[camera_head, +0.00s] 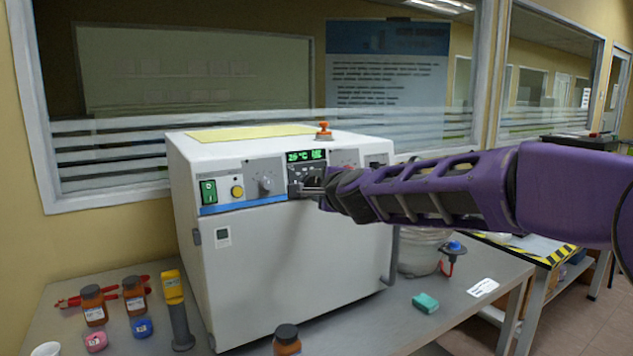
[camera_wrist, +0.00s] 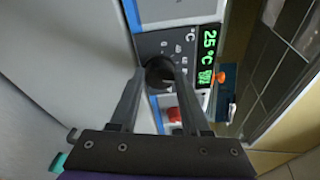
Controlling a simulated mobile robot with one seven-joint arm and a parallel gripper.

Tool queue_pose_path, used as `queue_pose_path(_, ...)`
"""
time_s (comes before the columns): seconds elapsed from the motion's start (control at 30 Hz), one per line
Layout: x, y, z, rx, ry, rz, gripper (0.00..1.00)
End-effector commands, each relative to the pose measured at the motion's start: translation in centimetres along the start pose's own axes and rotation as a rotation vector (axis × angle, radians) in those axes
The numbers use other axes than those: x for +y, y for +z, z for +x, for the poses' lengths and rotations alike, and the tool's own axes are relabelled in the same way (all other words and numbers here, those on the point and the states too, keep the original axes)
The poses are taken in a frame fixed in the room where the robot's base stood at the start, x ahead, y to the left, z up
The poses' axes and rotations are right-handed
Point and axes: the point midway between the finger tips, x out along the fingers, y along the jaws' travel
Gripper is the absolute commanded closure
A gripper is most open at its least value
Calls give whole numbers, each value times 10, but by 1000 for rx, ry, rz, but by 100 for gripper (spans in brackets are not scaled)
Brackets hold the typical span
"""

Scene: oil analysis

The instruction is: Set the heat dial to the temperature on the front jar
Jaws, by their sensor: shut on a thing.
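The white oven (camera_head: 300,260) stands on the grey table, with a control panel along its top front. Its green display (camera_head: 306,156) reads 25 °C, and the display also shows in the wrist view (camera_wrist: 208,55). My gripper (camera_head: 308,188) is at the panel just below the display. In the wrist view my gripper (camera_wrist: 161,78) has its two fingers on either side of the round black heat dial (camera_wrist: 159,70), shut on it. In the head view the dial is hidden by my gripper. The front jar (camera_head: 287,341), brown with a dark lid, is cut off at the bottom edge; its temperature cannot be read.
Two brown jars (camera_head: 94,306) (camera_head: 134,296) stand at the left, near pink (camera_head: 96,341) and blue (camera_head: 141,327) items and a yellow-topped tool (camera_head: 174,300). A green switch (camera_head: 209,191) and another knob (camera_head: 265,184) are on the panel. An orange-handled stamp (camera_head: 324,131) sits on the oven.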

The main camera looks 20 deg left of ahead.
Motion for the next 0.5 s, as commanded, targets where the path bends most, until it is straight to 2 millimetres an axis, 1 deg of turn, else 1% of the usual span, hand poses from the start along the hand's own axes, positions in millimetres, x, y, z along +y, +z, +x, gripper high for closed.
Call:
queue_pose_path(0.03,-4,2,-1,1,8,40,100)
queue_pose_path(0.2,-5,2,-1,8,38,187,100)
queue_pose_path(0.5,-6,2,0,18,77,382,100)
